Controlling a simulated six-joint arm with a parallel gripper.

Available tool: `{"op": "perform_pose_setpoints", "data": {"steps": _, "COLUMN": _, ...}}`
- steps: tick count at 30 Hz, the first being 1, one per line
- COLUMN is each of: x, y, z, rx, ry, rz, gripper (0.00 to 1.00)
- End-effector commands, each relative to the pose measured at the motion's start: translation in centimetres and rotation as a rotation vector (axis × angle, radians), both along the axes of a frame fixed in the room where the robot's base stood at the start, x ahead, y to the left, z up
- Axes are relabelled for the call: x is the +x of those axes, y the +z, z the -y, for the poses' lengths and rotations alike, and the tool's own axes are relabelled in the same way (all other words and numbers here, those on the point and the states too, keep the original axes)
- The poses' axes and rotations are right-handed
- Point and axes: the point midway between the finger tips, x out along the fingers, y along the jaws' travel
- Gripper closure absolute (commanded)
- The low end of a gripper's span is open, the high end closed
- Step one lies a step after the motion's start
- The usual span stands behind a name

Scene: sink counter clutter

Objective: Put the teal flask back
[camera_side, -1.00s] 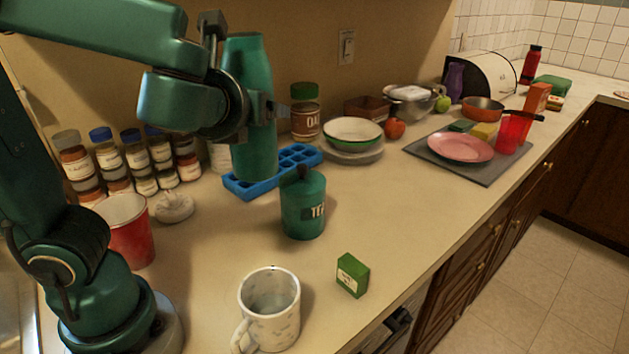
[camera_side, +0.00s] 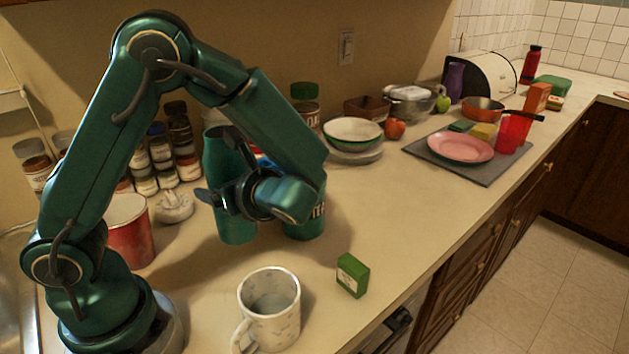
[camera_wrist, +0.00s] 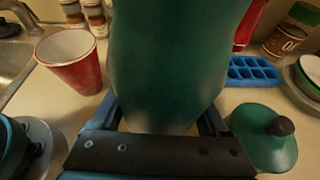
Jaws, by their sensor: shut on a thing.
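The teal flask (camera_side: 223,152) is tall and upright between the spice jars and the teal canister. My gripper (camera_side: 226,192) is shut on its side around mid-height. The flask's base is low over the counter; I cannot tell whether it touches. In the wrist view the flask (camera_wrist: 165,60) fills the middle, with the fingers of my gripper (camera_wrist: 160,118) on both sides of it. A teal canister (camera_side: 306,228) with a lettered label stands just right of the flask, partly hidden by my wrist. The canister (camera_wrist: 265,140) with its dark knob shows at lower right in the wrist view.
A red cup (camera_side: 128,238) and white garlic-like bulb (camera_side: 174,207) stand left of the flask. A blue ice tray (camera_wrist: 252,72) lies behind the canister. A speckled mug (camera_side: 270,305) and green box (camera_side: 352,275) are in front. The counter between flask and mug is clear.

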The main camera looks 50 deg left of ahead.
Motion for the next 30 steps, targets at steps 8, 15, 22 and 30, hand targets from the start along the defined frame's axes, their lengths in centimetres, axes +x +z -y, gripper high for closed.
{"op": "perform_pose_setpoints", "data": {"steps": 8, "x": 0.0, "y": -2.3, "z": 0.0, "rx": 0.003, "ry": -0.002, "rz": -0.005, "gripper": 0.87}}
{"op": "perform_pose_setpoints", "data": {"steps": 15, "x": 0.0, "y": -5.1, "z": 0.0, "rx": 0.002, "ry": -0.002, "rz": -0.004, "gripper": 0.87}}
{"op": "perform_pose_setpoints", "data": {"steps": 22, "x": 0.0, "y": -5.4, "z": 0.0, "rx": 0.000, "ry": -0.001, "rz": 0.002, "gripper": 0.87}}
{"op": "perform_pose_setpoints", "data": {"steps": 30, "x": 0.0, "y": -5.6, "z": 0.0, "rx": 0.000, "ry": -0.002, "rz": 0.000, "gripper": 0.00}}
